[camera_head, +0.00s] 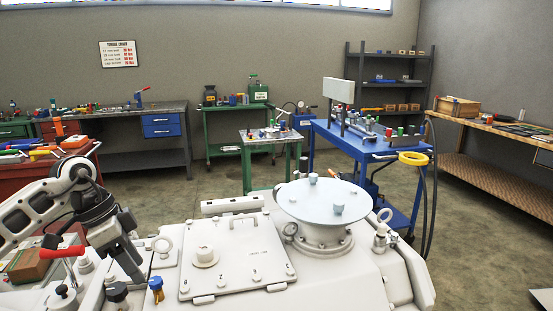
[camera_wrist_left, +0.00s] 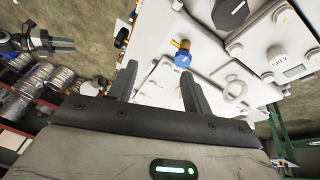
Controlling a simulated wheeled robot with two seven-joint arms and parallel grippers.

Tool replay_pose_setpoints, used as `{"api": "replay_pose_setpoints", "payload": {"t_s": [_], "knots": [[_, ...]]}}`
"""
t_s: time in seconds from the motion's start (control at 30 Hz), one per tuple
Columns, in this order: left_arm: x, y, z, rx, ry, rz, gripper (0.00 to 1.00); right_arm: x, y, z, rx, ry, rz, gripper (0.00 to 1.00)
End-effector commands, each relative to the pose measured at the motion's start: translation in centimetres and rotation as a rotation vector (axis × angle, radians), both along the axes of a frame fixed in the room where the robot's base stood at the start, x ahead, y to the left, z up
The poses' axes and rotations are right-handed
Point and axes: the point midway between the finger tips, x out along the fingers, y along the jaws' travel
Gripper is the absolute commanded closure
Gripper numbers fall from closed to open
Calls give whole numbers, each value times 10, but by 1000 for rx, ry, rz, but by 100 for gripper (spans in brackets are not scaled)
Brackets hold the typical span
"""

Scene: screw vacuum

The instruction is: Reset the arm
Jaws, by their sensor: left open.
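My left gripper (camera_head: 140,278) hangs at the end of the pale left arm (camera_head: 38,203), tilted down over the left part of a white machine (camera_head: 330,270). In the left wrist view its two dark fingers (camera_wrist_left: 158,78) stand well apart with nothing gripped between them. A blue-capped brass fitting (camera_wrist_left: 182,58) shows near one fingertip there; it also shows in the head view (camera_head: 155,285), close to the gripper. I cannot tell whether they touch. A dark two-pronged shape (camera_wrist_left: 50,43) at the wrist view's upper left looks like my right gripper; its jaws are unclear.
The machine's top carries a round disc (camera_head: 322,197), a lifting eye (camera_head: 162,246) and a red-handled valve (camera_head: 63,253) near my left arm. A red bench (camera_head: 75,190) with tools stands at left. A blue cart (camera_head: 365,145) and green table (camera_head: 275,138) stand behind.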

Motion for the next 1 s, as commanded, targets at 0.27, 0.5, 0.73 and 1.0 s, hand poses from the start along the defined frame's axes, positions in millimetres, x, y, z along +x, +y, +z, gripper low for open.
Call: {"api": "replay_pose_setpoints", "payload": {"t_s": [0.27, 0.5, 0.73, 1.0], "knots": [[-28, -151, -45, -564, -257, -392, 50, -4, 0, -3, 0, 10, 0, 64], [-56, -243, -30, -1137, -839, -150, 50, -6, 0, -4, -1, 15, -1, 64], [-70, -194, -105, -862, -1041, 549, 50, -6, 0, -4, 0, 16, 0, 64], [-168, -152, -228, -360, -705, 804, 50, -7, 0, -4, 0, 16, 0, 64]]}}
